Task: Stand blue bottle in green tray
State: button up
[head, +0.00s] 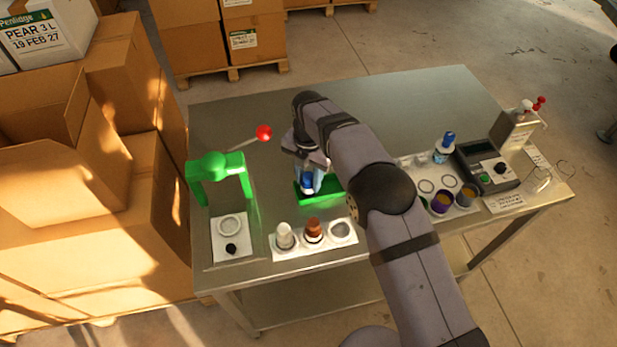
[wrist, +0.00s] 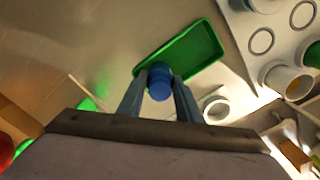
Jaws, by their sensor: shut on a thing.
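My gripper (wrist: 160,92) is shut on the blue bottle (wrist: 160,84), whose blue cap faces the wrist camera. In the head view the bottle (head: 308,184) hangs between the fingers (head: 307,168), roughly upright. The green tray (wrist: 203,47) lies on the steel table beneath and beyond the bottle in the wrist view. In the head view the tray (head: 332,186) is partly hidden by my arm and the bottle. The bottle overlaps the tray's near end in the wrist view. I cannot tell whether its base touches the tray.
A green press (head: 219,170) with a red-knobbed lever (head: 263,133) stands left of the tray. A white holder (head: 290,243) with a white bottle (head: 284,236) and a brown bottle (head: 313,231) is in front. Cups, another blue-capped bottle (head: 444,146) and a grey device (head: 487,165) stand right.

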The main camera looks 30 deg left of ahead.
jog(key=o, duration=1.1)
jog(key=shift+f, duration=0.1)
notch_tip(320, 180, up, 12)
jog(key=b, duration=0.2)
jog(key=shift+r, duration=0.2)
jog(key=shift+w+d, duration=0.1)
